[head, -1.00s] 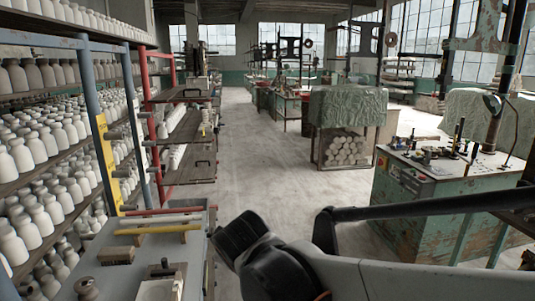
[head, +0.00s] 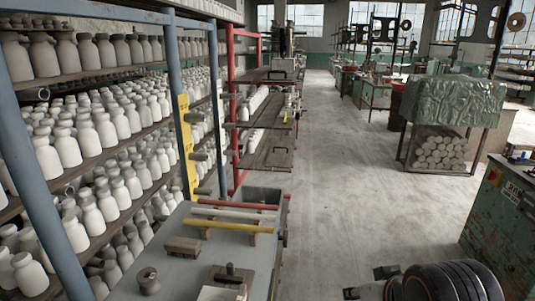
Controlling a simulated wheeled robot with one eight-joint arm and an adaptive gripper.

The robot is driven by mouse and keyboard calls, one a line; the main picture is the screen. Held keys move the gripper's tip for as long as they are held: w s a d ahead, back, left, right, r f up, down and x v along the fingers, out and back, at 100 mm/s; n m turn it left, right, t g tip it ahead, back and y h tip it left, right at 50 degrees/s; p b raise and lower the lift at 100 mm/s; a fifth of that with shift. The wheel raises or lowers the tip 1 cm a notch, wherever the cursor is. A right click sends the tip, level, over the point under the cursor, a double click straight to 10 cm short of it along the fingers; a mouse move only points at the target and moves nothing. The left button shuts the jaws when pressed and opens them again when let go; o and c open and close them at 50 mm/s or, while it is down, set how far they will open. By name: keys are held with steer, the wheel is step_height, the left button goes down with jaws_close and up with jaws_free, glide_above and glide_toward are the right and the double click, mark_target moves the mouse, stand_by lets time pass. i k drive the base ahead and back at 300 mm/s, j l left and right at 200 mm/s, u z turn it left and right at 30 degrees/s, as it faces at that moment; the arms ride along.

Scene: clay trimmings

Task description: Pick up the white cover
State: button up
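No thing is plain to me as the white cover. A pale flat piece (head: 217,293) lies at the near end of the grey worktable (head: 190,230), cut off by the bottom edge of the head view; I cannot tell whether it is the cover. My gripper (head: 368,283) is at the bottom right, dark and partly cut off, well to the right of the table. Its fingers are too little shown to tell open from shut. I see nothing held in it.
On the table lie a yellow bar (head: 232,226), a wooden block (head: 183,245) and a small brown knob (head: 148,281). Shelves of white bottles (head: 105,130) line the left. A green machine cabinet (head: 500,220) stands right. The floor (head: 340,180) between is clear.

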mark_target(288, 65)
steer(key=i+z, duration=0.35)
steer(key=i, duration=0.7)
steer(key=i+l, duration=0.1)
steer(key=i, duration=4.5)
